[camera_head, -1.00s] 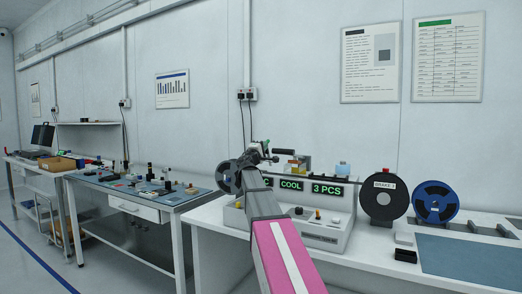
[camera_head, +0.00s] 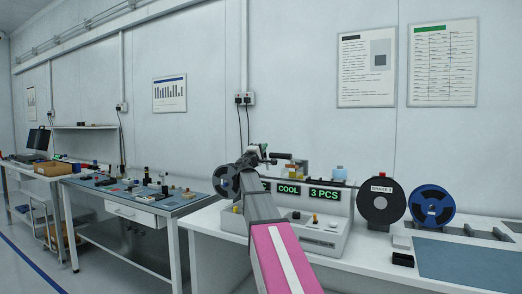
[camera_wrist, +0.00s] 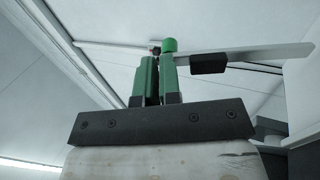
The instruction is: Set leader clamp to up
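My gripper (camera_wrist: 159,62) has two green fingers, which look closed together with only a thin dark gap in the wrist view. Nothing clear shows between them. A flat grey bar with a black block (camera_wrist: 208,64) lies just right of the fingertips, close to or touching them; I cannot tell which. A thin rod with a dark end (camera_wrist: 154,49) is near the tips. In the head view my gripper is small and mostly hidden at the end of my arm, by a black handle (camera_head: 281,155) above the machine (camera_head: 322,234). I cannot tell which part is the leader clamp, or its position.
The machine's displays (camera_head: 324,194) read "COOL" and "3 PCS". A black reel (camera_head: 381,205) and a blue reel (camera_head: 416,207) stand to its right. A workbench (camera_head: 135,205) with small tools stands left.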

